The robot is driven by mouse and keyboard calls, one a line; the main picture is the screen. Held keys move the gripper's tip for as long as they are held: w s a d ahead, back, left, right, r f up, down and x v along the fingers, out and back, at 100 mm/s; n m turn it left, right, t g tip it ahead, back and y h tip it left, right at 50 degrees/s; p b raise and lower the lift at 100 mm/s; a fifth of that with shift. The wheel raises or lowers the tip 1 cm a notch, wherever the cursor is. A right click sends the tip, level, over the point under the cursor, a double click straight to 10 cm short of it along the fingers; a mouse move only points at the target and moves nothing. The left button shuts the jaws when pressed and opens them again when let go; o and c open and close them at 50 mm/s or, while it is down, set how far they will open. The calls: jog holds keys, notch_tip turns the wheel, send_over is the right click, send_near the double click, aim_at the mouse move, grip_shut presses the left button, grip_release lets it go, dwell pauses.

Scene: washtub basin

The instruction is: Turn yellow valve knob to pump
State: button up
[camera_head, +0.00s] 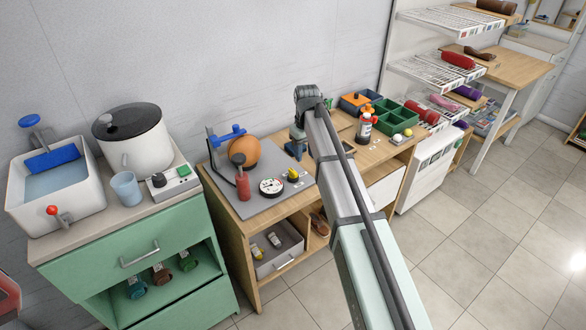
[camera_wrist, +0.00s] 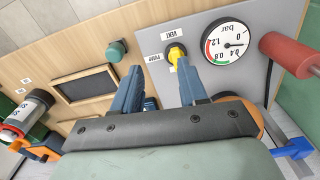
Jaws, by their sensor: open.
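The yellow valve knob (camera_wrist: 177,53) sits on a grey panel beside the white pressure gauge (camera_wrist: 228,44). Small labels reading VENT (camera_wrist: 168,36) and PUMP (camera_wrist: 153,57) are next to it; I cannot tell which one it points to. In the head view the yellow knob (camera_head: 292,174) is right of the gauge (camera_head: 271,186). My gripper (camera_wrist: 160,72) is open and empty. In the wrist view its right fingertip is close to the knob, and the knob is not between the fingers.
A red-and-white bottle (camera_head: 365,125) stands right of my arm.

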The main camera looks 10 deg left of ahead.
jog(key=n, duration=0.1)
send_near(293, 170)
notch_tip(293, 170, down, 9)
jog(key=shift+s+r, duration=0.1)
jog(key=shift+r, duration=0.1)
dwell(0.6)
jog(key=shift+c, duration=0.4)
grip_shut()
